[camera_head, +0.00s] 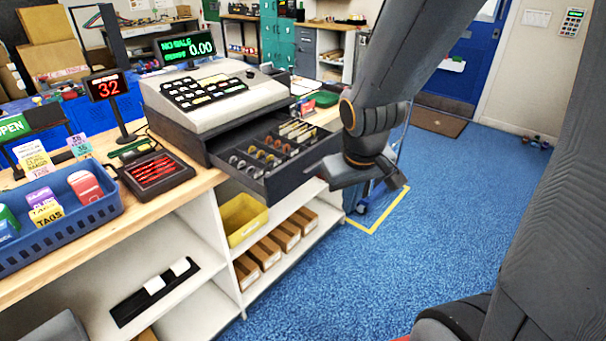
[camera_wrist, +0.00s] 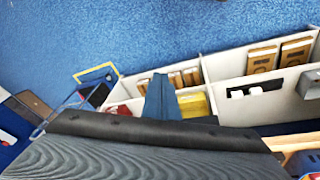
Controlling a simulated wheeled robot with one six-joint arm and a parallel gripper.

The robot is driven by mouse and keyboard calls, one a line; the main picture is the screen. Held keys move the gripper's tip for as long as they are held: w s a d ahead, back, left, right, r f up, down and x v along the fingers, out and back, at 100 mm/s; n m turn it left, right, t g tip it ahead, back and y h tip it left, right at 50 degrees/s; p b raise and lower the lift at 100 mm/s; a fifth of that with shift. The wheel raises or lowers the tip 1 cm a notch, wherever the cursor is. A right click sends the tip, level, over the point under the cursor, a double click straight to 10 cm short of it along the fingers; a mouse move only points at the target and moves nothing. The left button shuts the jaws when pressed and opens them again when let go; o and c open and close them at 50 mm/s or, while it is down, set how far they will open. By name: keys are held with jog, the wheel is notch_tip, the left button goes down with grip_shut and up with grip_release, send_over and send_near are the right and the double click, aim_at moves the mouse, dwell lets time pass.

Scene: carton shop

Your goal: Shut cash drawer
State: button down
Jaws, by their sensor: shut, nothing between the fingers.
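The cash drawer (camera_head: 262,165) stands pulled out from under the cash register (camera_head: 215,98) on the wooden counter. Its coin and note compartments show from above. My gripper (camera_head: 352,178) is shut and empty, just to the right of the drawer's front panel. The two look very close, and I cannot tell whether they touch. In the wrist view my gripper (camera_wrist: 162,97) shows as a narrow shut shape over the shelves and floor. The drawer is not clearly visible there.
A blue basket (camera_head: 60,230) and a tray of red pens (camera_head: 155,173) sit on the counter to the left. Shelves below hold a yellow bin (camera_head: 241,217) and several small cartons. Blue floor (camera_head: 440,250) to the right is open.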

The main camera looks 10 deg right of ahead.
jog(key=w+r+n+t+y+b, duration=0.1)
jog(key=w+r+n+t+y, duration=0.25)
jog(key=w, duration=0.55)
jog(key=w+r+n+t+h+b, duration=0.1)
jog(key=w+r+n+t, duration=0.2)
jog(key=w+r+n, duration=0.35)
jog(key=s+a+f+n+g+y+b, duration=0.1)
jog(key=s+f+n+g+y, duration=0.4)
jog(key=s+n+g, duration=0.55)
jog(key=n+t, duration=0.2)
jog(key=t, duration=0.1)
send_near(282, 196)
notch_tip(282, 196, down, 3)
jog(key=s, duration=0.3)
jog(key=shift+y, duration=0.25)
jog(key=shift+w+a+f+p, duration=0.1)
jog(key=shift+w+a+p, duration=0.3)
jog(key=shift+w, duration=0.55)
jog(key=shift+w+a+f+p, duration=0.1)
jog(key=shift+w+a+p, duration=0.1)
jog(key=shift+w+a, duration=0.6)
jog(key=shift+w+d, duration=0.15)
